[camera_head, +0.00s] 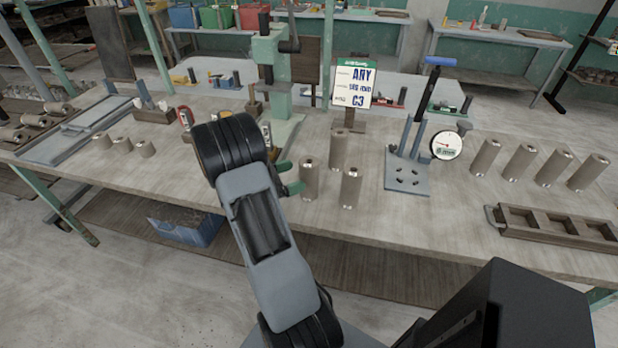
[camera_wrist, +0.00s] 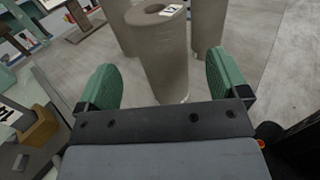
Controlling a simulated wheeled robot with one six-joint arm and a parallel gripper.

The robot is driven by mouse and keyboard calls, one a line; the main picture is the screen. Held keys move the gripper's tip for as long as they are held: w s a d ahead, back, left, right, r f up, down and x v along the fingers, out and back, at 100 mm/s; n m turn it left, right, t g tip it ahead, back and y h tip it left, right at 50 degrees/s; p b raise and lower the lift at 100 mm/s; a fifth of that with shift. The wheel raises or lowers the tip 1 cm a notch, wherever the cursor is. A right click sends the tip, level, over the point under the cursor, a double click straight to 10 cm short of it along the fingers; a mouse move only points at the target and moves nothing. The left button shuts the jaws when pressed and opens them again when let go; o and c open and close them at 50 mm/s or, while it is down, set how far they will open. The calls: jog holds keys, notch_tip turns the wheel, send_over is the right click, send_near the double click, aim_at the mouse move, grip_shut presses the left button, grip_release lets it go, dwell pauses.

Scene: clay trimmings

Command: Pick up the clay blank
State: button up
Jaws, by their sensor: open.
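Three grey-brown clay cylinders stand upright in a group near the middle of the bench. The front left one, a clay blank (camera_head: 309,180), stands just right of my gripper (camera_head: 292,176). In the wrist view this clay blank (camera_wrist: 168,58) stands in front of the palm, between the two green fingers of my gripper (camera_wrist: 161,64). It has a hole in its top and a small marked label. The fingers are spread apart, with visible space beside the blank. The other two blanks stand behind it (camera_head: 339,150) and to its right (camera_head: 351,187).
A sign (camera_head: 353,84) stands behind the group. A grey stand (camera_head: 407,178) with a dial gauge (camera_head: 447,146) is to the right. A green press (camera_head: 270,60) stands behind my arm.

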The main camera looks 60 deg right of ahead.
aim_at(309, 171)
jog(key=shift+p+x, duration=0.6)
jog(key=shift+x, duration=2.25)
jog(key=shift+f, duration=0.1)
jog(key=shift+c, duration=0.4)
jog(key=c, duration=1.2)
jog(key=shift+c, duration=0.4)
